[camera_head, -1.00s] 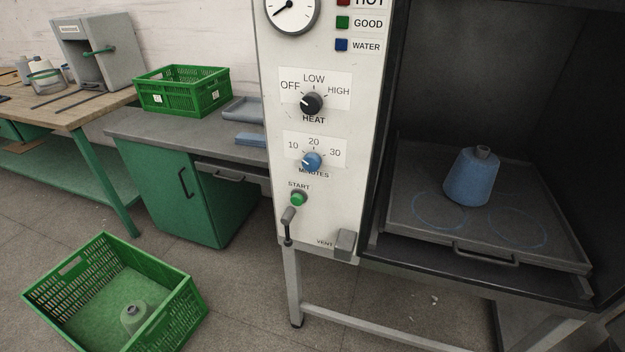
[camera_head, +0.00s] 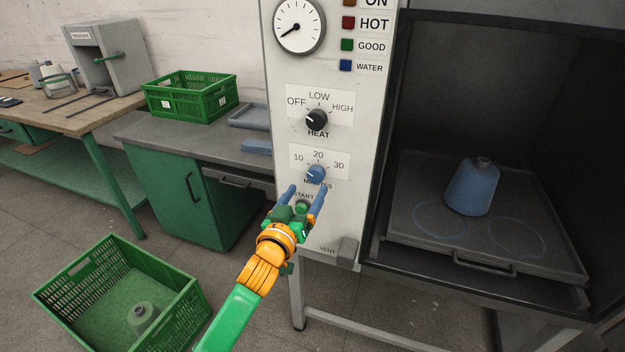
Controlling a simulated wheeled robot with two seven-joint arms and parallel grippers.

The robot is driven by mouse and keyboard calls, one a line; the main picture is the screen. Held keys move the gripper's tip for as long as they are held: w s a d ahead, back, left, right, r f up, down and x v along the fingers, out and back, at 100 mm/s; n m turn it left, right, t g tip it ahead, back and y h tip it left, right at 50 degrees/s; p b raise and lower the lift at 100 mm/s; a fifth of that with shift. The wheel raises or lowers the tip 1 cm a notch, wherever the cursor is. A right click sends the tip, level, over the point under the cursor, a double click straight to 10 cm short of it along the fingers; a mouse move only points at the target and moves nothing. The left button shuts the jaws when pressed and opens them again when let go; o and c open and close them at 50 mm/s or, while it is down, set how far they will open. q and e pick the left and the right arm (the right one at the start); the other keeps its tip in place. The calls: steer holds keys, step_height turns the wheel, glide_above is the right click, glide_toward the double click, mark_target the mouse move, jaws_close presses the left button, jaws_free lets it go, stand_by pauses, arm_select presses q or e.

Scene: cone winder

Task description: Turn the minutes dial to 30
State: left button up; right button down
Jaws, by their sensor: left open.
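The blue minutes dial (camera_head: 315,174) sits on the white control panel (camera_head: 282,143), under a scale marked 10, 20 and 30. Its pointer seems to face the lower left, toward the 10 side. My left gripper (camera_head: 307,188) is open in front of the panel, just below the dial. Its two blue fingers point up toward the dial, one on each side of it from this view, with nothing between them. I cannot tell whether they touch the panel. The gripper partly covers the START label and green button. My right gripper is not in view.
The black heat dial (camera_head: 316,120) is above the minutes dial, and a round gauge (camera_head: 299,26) is higher. At right, the open chamber holds a blue cone (camera_head: 472,187) on a tray (camera_head: 410,205). A green crate (camera_head: 192,290) stands on the floor at lower left.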

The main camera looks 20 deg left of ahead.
mark_target(315, 178)
arm_select(q)
steer(key=w, duration=0.5)
steer(key=shift+w+d+f, duration=0.1)
steer(key=shift+w+f, duration=0.05)
jaws_close()
